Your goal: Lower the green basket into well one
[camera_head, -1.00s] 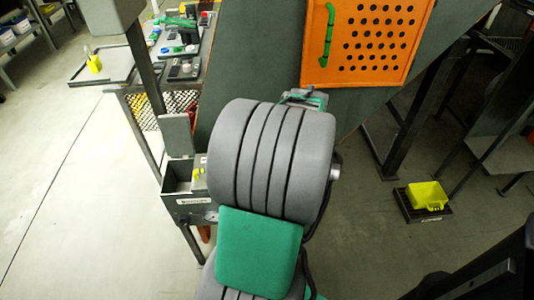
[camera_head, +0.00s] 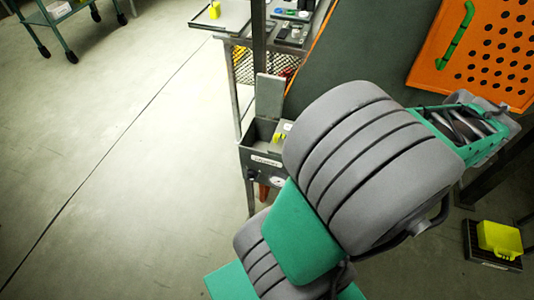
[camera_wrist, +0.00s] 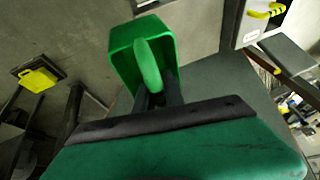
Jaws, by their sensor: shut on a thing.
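The green basket (camera_wrist: 118,58) shows in the wrist view as an open-topped box with a thick green handle. My gripper (camera_wrist: 157,88) is shut on that handle and the basket hangs from it, clear of other things in that view. In the head view my arm hides the gripper and basket. A grey box (camera_head: 262,158) with its lid standing open and a dark opening is left of my arm in the head view. It looks like a well, but its label is too small to read. Something yellow sits at its right side.
An orange perforated panel (camera_head: 480,50) with a green handle is at upper right on a sloped dark surface (camera_head: 345,45). A yellow box (camera_head: 499,240) sits on a black tray at lower right. A bench tray (camera_head: 222,14) is at the top. The left floor is open.

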